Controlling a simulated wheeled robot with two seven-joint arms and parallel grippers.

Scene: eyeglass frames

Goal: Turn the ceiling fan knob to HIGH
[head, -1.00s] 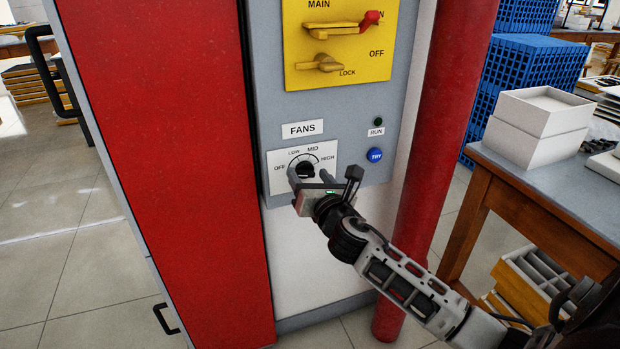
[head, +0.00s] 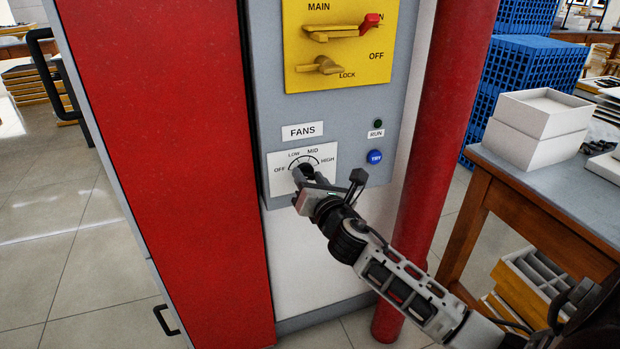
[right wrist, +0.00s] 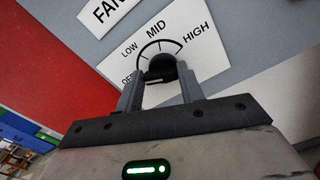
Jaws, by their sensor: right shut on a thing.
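The dark fan knob (head: 306,168) sits on a white dial plate (head: 330,154) marked OFF, LOW, MID and HIGH, under the FANS label. It also shows in the right wrist view (right wrist: 160,68). My right gripper (head: 303,175) reaches up to it from the lower right. In the right wrist view its two fingers (right wrist: 161,84) stand on either side of the knob and are shut on it. The fingers and knob overlap, so I cannot tell which mark the knob points to. My left gripper is not in view.
A blue TRY button (head: 375,157) and a dark RUN lamp (head: 378,124) are right of the dial. A yellow switch panel (head: 350,75) is above. A red pipe (head: 430,170) stands to the right, before a table (head: 550,195) with white boxes (head: 535,125).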

